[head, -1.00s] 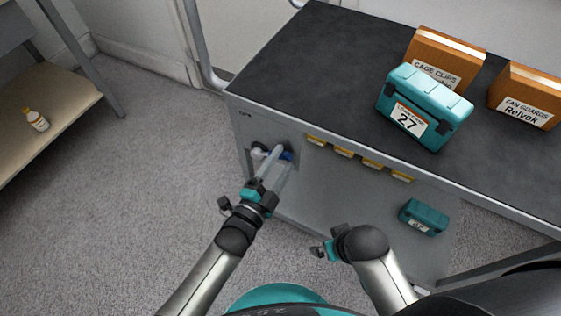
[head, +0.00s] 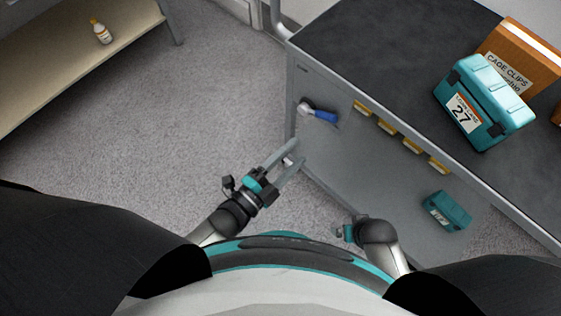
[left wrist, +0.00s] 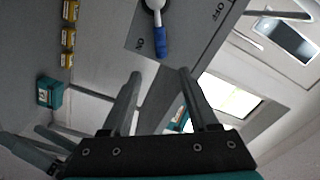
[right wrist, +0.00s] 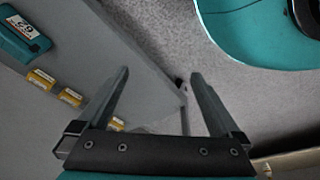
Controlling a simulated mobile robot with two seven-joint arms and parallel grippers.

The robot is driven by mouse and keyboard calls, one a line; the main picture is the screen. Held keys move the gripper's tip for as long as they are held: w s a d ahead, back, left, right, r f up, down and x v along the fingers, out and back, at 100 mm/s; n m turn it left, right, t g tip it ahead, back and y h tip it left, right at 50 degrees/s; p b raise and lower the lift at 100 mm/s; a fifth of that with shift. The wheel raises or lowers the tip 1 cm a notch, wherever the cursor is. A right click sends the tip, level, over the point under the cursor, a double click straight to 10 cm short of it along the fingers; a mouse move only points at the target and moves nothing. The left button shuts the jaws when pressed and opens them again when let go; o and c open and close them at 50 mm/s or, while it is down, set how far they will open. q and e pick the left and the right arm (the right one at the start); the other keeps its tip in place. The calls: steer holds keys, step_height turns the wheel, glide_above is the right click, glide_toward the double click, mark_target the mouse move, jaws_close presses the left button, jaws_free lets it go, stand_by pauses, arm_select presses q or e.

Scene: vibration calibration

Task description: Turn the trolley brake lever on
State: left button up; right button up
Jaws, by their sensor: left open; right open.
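The brake lever (head: 324,116) has a blue grip and a light shank on a dark round pivot. It sits on the upper left of the grey trolley's side panel (head: 355,170). In the head view its grip points right and slightly down. In the left wrist view the lever (left wrist: 160,48) lies ahead of the fingertips, with small ON and OFF-like markings near it. My left gripper (head: 291,153) is open and empty, below and left of the lever, apart from it. My right gripper (head: 341,233) is open and empty, low beside the panel; its fingers also show in the right wrist view (right wrist: 160,73).
A teal case marked 27 (head: 485,105) and an orange box (head: 520,62) stand on the dark trolley top (head: 390,50). Yellow bins (head: 387,127) line the panel, with a smaller teal case (head: 447,211) below. A shelf with a bottle (head: 102,33) is at left. Floor between is clear.

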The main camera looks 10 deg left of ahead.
arm_select(q)
steer(key=shift+v, duration=1.85)
arm_select(e)
steer(key=shift+s+d+f, duration=0.3)
steer(key=shift+s+f, duration=0.1)
steer(key=shift+f, duration=0.3)
